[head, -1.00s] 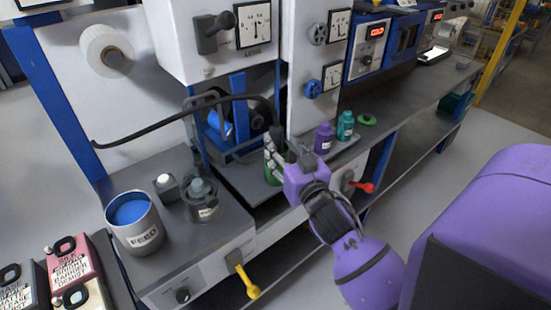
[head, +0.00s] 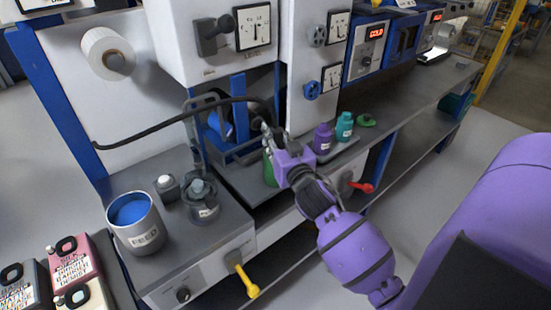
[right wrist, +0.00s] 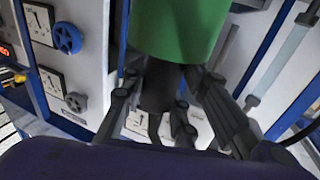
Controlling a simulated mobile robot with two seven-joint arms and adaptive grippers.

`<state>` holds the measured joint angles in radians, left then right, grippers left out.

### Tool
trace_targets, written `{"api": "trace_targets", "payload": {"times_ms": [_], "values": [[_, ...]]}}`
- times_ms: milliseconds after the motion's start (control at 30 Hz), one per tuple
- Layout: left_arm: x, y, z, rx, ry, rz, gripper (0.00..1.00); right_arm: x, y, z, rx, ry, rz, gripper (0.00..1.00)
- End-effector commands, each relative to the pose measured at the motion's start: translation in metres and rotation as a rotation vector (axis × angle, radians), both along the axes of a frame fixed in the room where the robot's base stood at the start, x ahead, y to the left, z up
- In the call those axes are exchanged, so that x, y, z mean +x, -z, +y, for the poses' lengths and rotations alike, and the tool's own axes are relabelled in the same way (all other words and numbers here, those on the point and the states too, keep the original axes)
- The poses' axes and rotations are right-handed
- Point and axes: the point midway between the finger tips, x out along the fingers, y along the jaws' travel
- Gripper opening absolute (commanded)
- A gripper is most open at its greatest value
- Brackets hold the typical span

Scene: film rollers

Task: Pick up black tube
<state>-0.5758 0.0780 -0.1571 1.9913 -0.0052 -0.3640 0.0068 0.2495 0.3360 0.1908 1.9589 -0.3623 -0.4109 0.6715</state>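A thin black tube (head: 160,128) curves from the left side of the bench to the reel at the centre; no gripper touches it. A green bottle (head: 268,170) stands upright on the bench tray, mostly behind my right gripper (head: 273,142). In the right wrist view the green body (right wrist: 178,28) shows upside down, with a dark cylindrical neck or cap (right wrist: 160,88) between the fingers. The fingers of my right gripper (right wrist: 163,85) are spread around that dark part, with background showing beside it. Firm contact cannot be made out. My left gripper is out of view.
Purple (head: 323,138) and teal (head: 344,126) bottles stand right of my gripper, with a green lid (head: 366,120) beyond. A glass jar (head: 203,205) and feed can (head: 134,222) stand left. Yellow (head: 247,282) and red (head: 361,187) levers stick out in front.

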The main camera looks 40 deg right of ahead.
Motion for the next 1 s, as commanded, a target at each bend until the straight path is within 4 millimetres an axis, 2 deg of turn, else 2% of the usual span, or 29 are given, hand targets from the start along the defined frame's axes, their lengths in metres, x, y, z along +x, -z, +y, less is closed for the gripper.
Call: {"api": "trace_targets", "payload": {"times_ms": [33,100,167,367,467,800,1000], "values": [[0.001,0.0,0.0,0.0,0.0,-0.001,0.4,0.0,0.0,0.0,0.0,0.0,0.0,0.12],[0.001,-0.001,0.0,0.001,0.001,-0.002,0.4,0.0,0.0,0.0,0.0,0.0,0.0,0.04],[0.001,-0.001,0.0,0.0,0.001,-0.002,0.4,0.0,-0.001,0.0,0.0,-0.001,-0.002,0.0],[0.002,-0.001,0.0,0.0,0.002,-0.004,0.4,0.0,-0.005,0.0,-0.001,-0.001,-0.004,0.0],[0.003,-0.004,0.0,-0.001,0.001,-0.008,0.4,0.0,-0.018,0.0,-0.004,-0.001,-0.007,0.0],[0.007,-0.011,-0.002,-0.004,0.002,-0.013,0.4,0.0,-0.084,0.0,-0.004,-0.001,-0.007,0.0],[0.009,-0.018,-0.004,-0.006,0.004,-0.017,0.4,0.0,-0.108,0.0,-0.001,0.0,-0.006,0.0]]}}
